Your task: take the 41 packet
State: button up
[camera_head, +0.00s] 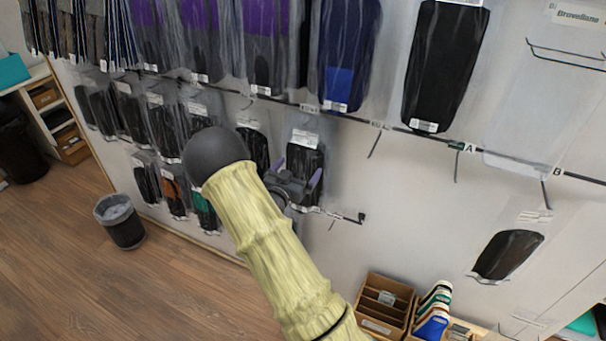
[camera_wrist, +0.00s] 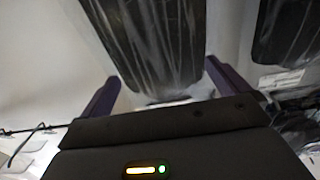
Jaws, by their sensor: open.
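A dark packet in clear wrap (camera_head: 304,158) with a white label at its top hangs on the wall at my gripper. Its size number is too small to read, so I cannot tell if it is the 41 packet. My gripper (camera_head: 304,187) is open at the packet's lower part. In the wrist view a dark wrapped packet (camera_wrist: 150,40) appears between the two purple fingers of my gripper (camera_wrist: 161,73). A gap shows beside the left finger; contact at the right finger is unclear.
A second dark packet (camera_wrist: 286,30) hangs close on the right in the wrist view. Several packets hang along the wall at left. An empty hook (camera_head: 376,140) is to the right. A wooden organiser (camera_head: 378,322) stands below, and a bin (camera_head: 121,232) on the floor.

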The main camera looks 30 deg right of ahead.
jog(key=shift+w+d, duration=0.4)
jog(key=shift+d, duration=0.1)
jog(key=shift+c, duration=0.4)
jog(key=c, duration=1.2)
jog(key=shift+o, duration=0.2)
jog(key=shift+r, duration=0.1)
jog(key=shift+r, duration=0.6)
jog(key=b+v, duration=0.3)
jog(key=v, duration=1.5)
